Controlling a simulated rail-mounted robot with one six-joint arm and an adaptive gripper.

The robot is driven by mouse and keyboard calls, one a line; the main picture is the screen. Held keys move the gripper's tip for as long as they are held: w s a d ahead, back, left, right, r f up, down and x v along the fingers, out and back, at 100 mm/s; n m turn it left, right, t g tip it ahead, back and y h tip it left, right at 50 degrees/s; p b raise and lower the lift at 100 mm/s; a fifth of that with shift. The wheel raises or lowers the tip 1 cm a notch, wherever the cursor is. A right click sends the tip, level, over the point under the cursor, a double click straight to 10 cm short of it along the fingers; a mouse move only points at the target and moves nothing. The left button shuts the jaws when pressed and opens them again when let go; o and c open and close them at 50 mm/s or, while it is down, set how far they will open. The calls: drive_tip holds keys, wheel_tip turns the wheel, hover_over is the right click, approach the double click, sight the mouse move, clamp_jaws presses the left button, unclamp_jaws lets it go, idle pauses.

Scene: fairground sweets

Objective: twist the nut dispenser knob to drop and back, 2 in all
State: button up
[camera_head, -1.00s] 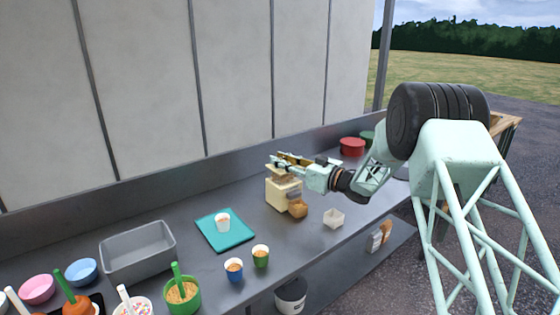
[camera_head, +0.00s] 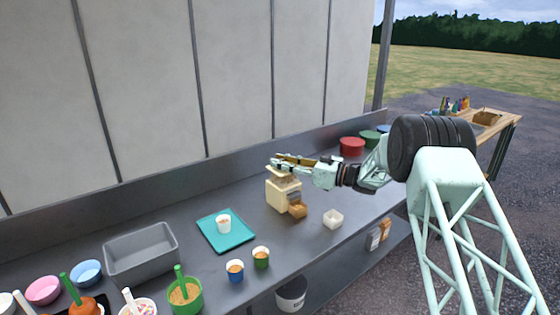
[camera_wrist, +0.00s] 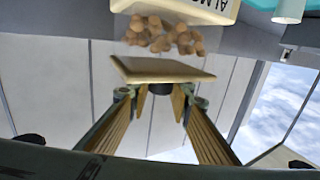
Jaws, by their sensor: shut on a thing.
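The nut dispenser (camera_head: 281,195) is a cream box on the grey counter, with its hopper on top. In the wrist view it appears upside down: several brown nuts (camera_wrist: 160,36) show inside the clear hopper, below a flat cream lid (camera_wrist: 165,70). The dark knob (camera_wrist: 160,89) sticks out from the lid. My gripper (camera_wrist: 160,98) is shut on this knob, one finger on each side. In the head view my gripper (camera_head: 279,163) lies across the dispenser's top and hides the knob. How far the knob is turned cannot be told.
A brown holder (camera_head: 298,210) sits at the dispenser's front and a small white tub (camera_head: 333,218) to its right. Red tins (camera_head: 351,146) stand behind.

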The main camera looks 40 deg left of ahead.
drive_tip(key=shift+r, duration=0.1)
drive_tip(key=o, duration=0.8)
drive_tip(key=shift+o, duration=0.2)
drive_tip(key=shift+d, duration=0.1)
drive_tip(key=v, duration=1.2)
drive_tip(key=shift+c, duration=0.2)
